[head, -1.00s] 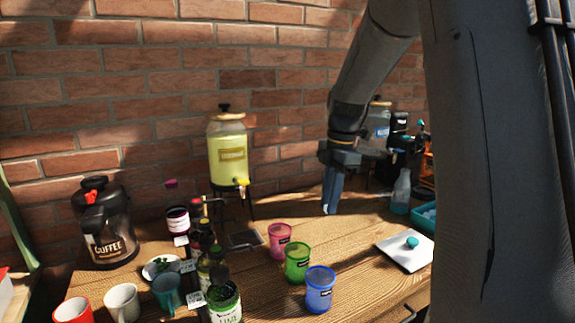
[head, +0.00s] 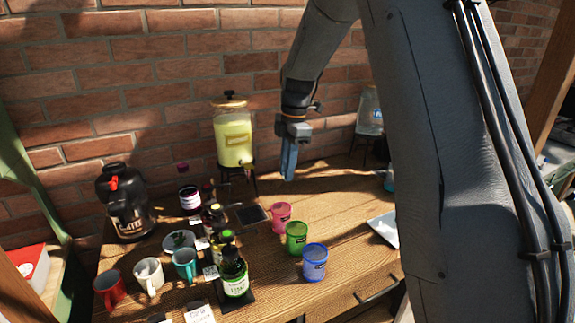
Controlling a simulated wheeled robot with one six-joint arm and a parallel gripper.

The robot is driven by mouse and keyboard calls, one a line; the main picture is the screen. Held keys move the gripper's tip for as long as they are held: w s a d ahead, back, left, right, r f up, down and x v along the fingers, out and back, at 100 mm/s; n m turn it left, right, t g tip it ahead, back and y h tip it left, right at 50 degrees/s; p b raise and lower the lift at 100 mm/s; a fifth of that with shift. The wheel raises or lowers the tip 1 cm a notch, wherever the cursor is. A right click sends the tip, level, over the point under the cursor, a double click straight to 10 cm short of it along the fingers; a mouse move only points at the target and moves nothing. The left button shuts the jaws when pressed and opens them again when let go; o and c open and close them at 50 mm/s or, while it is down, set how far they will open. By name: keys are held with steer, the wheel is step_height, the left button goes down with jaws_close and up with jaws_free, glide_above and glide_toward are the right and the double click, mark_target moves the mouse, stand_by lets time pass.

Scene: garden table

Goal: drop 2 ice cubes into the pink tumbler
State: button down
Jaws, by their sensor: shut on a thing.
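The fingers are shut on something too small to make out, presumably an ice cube. No loose ice cube can be made out.
A green tumbler (head: 296,237) and a blue tumbler (head: 314,262) stand in front of the pink one. A black drip tray (head: 250,215) and a yellow drink dispenser (head: 234,140) are at left. Bottles and mugs crowd the left. My arm hides much of the right.

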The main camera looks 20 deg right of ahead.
step_height(320, 180, down, 5)
steer(key=b, duration=0.3)
steer(key=shift+f, duration=0.15)
steer(key=c, duration=1.6)
jaws_free()
steer(key=r+b, duration=0.1)
steer(key=r, duration=0.1)
steer(key=r+b, duration=0.1)
steer(key=r, duration=0.2)
steer(key=d+r, duration=0.1)
steer(key=r, duration=0.1)
steer(key=shift+w+r+b, duration=0.1)
steer(key=shift+r+b, duration=0.3)
